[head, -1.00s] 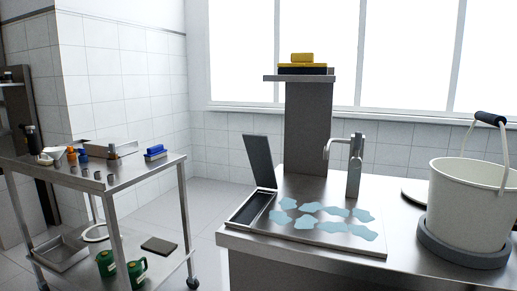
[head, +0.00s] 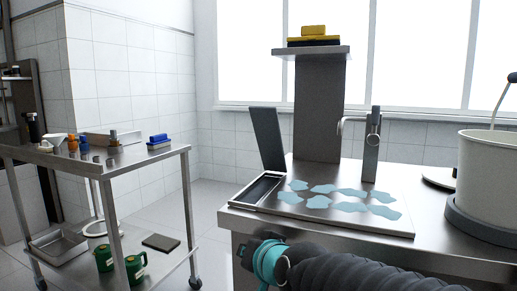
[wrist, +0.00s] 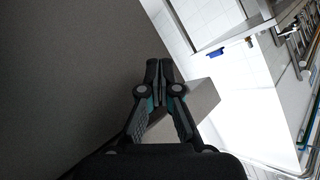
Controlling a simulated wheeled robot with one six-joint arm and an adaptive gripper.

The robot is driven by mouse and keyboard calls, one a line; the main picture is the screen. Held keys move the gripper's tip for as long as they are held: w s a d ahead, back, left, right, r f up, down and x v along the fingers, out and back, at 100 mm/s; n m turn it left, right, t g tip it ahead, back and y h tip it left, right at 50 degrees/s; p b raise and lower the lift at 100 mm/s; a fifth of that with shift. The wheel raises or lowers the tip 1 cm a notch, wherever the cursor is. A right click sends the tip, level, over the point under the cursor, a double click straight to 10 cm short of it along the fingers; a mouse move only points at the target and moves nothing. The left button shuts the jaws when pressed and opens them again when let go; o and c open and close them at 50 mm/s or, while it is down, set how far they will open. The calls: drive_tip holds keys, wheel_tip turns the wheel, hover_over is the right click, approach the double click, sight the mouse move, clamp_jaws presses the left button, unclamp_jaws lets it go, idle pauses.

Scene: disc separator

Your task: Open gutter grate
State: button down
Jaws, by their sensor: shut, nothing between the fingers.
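The gutter grate (head: 268,139) is a flat dark grey panel. It stands raised, leaning slightly back, at the far end of the gutter. The gutter (head: 255,190) is a narrow dark rectangular channel at the left edge of the steel worktop, and it lies uncovered. My gripper (wrist: 158,68) is shut and empty in the wrist view, with its black fingertips together. In the head view my arm crosses the bottom of the picture, below and in front of the worktop's front edge, clear of the grate. The fingertips cannot be made out there.
Blue wet patches (head: 340,198) lie on the flat board right of the gutter. Behind stand a tap (head: 371,150) and a column (head: 319,115) with a yellow and black item (head: 313,36) on top. A bucket (head: 489,170) is right; a loaded trolley (head: 110,165) is left.

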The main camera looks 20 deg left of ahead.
sight(262, 120)
drive_tip(key=s+a+f+y+b, duration=0.2)
drive_tip(key=s+a+y+b, duration=0.1)
drive_tip(key=a, duration=1.1)
drive_tip(key=w+d+r+m+t+h, duration=0.1)
drive_tip(key=w+r+m+t, duration=0.2)
drive_tip(key=r+m+t, duration=0.25)
drive_tip(key=w+r+m+t+h, duration=0.25)
drive_tip(key=r+m+t, duration=0.2)
drive_tip(key=r, duration=0.25)
drive_tip(key=d+r+m+t+h, duration=0.1)
drive_tip(key=d+r+m+h, duration=0.1)
drive_tip(key=d+m+h, duration=0.1)
drive_tip(key=d+r+m+t+h, duration=0.2)
drive_tip(key=d+m+h, duration=0.1)
drive_tip(key=m, duration=0.1)
drive_tip(key=d+r+m+t+h+b, duration=0.1)
drive_tip(key=d+m+h, duration=0.2)
drive_tip(key=h, duration=0.1)
drive_tip(key=shift+w+d+r+m, duration=0.1)
drive_tip(key=shift+w+r+m, duration=0.1)
drive_tip(key=shift+r+m, duration=0.2)
drive_tip(key=shift+w+d+r, duration=0.1)
drive_tip(key=shift+d+r, duration=0.05)
drive_tip(key=p+x, duration=0.1)
drive_tip(key=x, duration=1.2)
drive_tip(key=shift+w+r, duration=0.2)
drive_tip(key=shift+r, duration=0.15)
drive_tip(key=shift+d+r+p, duration=0.1)
drive_tip(key=shift+p, duration=0.2)
